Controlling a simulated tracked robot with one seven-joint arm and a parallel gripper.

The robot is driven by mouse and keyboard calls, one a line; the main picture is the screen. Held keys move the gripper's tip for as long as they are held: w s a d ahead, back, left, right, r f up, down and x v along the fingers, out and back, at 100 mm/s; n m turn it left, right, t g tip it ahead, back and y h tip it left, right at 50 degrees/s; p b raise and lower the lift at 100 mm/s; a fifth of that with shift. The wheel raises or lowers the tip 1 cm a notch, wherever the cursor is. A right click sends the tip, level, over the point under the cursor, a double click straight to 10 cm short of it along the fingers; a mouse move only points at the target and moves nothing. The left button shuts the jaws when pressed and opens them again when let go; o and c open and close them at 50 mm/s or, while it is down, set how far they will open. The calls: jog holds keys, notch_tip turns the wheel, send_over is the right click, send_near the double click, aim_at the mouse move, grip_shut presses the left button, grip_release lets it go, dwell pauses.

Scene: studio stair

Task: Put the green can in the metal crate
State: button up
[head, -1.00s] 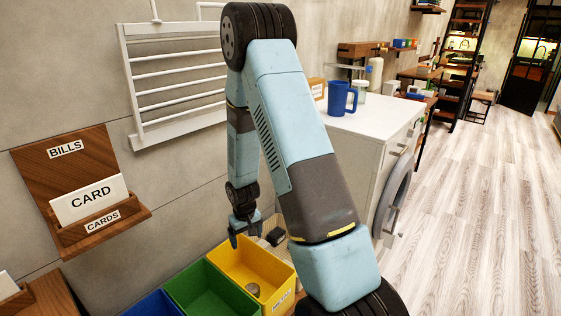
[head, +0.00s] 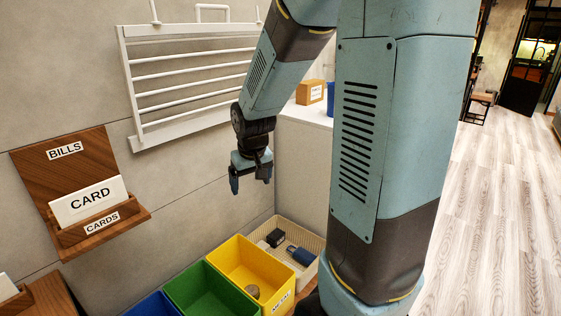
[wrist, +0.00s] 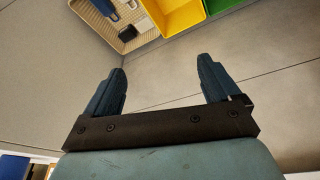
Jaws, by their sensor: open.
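The yellow crate (head: 245,262) labelled METAL stands low by the wall, between a green crate and a beige basket. A small round greyish item (head: 252,290) sits inside it; I cannot tell whether it is the green can. No other green can shows. My gripper (head: 250,179) is open and empty, pointing down above and behind the crates, close to the wall. In the wrist view its two fingers (wrist: 161,66) are spread with nothing between them. The yellow crate (wrist: 182,14) shows at the top edge there.
A beige basket (head: 312,243) holds a dark blue item (head: 301,255) and a black item (head: 275,237). A green crate (head: 203,292) and a blue crate (head: 152,305) stand left. A white drying rack (head: 190,85) and wooden card holder (head: 85,190) hang on the wall.

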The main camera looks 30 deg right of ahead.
jog(key=s+a+r+t, duration=0.1)
jog(key=s+r+t, duration=0.1)
jog(key=s+r, duration=1.3)
jog(key=s, duration=0.4)
jog(key=shift+s+r+m, duration=0.15)
jog(key=shift+s+m, duration=0.1)
jog(key=shift+m, duration=0.05)
dwell(0.4)
